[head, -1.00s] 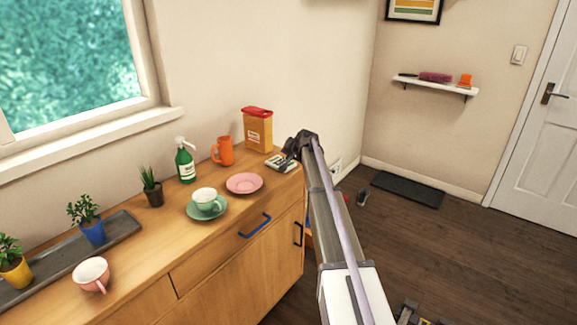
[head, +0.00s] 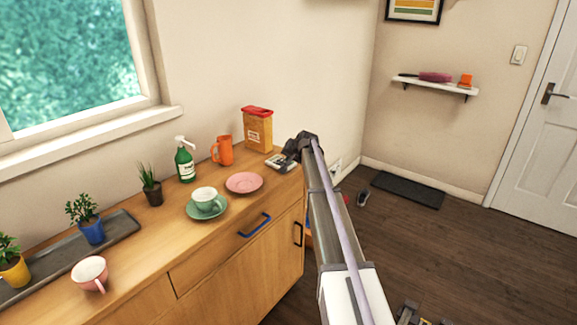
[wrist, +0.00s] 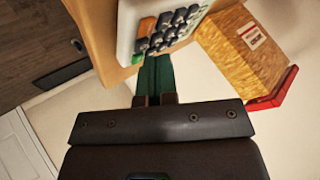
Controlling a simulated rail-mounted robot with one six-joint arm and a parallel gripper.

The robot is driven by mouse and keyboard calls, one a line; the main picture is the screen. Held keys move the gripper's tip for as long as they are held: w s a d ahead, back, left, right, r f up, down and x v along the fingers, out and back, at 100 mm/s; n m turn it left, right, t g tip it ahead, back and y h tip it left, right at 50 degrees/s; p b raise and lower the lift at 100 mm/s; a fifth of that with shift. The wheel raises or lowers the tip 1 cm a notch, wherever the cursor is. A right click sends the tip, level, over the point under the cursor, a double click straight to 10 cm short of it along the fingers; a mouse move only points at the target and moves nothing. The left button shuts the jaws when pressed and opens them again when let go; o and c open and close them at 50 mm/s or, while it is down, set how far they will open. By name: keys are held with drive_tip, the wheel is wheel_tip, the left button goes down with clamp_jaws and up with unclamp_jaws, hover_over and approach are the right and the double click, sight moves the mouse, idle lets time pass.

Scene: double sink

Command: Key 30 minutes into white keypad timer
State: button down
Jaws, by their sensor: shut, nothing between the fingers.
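The white keypad timer (head: 276,161) lies on the wooden counter near its far right end, partly hidden by my gripper in the head view. The wrist view shows the timer (wrist: 127,30) close up, with dark keys, an orange-brown key and green keys. My gripper (wrist: 154,60) is shut and empty, its green fingers side by side. The fingertips are at the timer's edge, near the dark keys in the wrist view; I cannot tell whether they touch it. In the head view my gripper (head: 287,156) is over the timer's right part. The timer's display is not readable.
An orange box with a red lid (head: 258,130) stands just behind the timer. An orange mug (head: 223,151), a pink plate (head: 244,182), a green soap bottle (head: 185,163) and a cup on a green saucer (head: 205,200) are to the left. The counter's right edge is close.

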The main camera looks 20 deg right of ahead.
sight(290, 164)
drive_tip(key=shift+f+b, duration=0.25)
drive_tip(key=shift+b, duration=0.05)
idle(0.4)
drive_tip(key=shift+r+p, duration=0.7)
drive_tip(key=shift+p, duration=0.05)
drive_tip(key=shift+r, duration=0.1)
wheel_tip(290, 164, up, 5)
drive_tip(key=p, duration=0.5)
drive_tip(key=shift+s, duration=0.1)
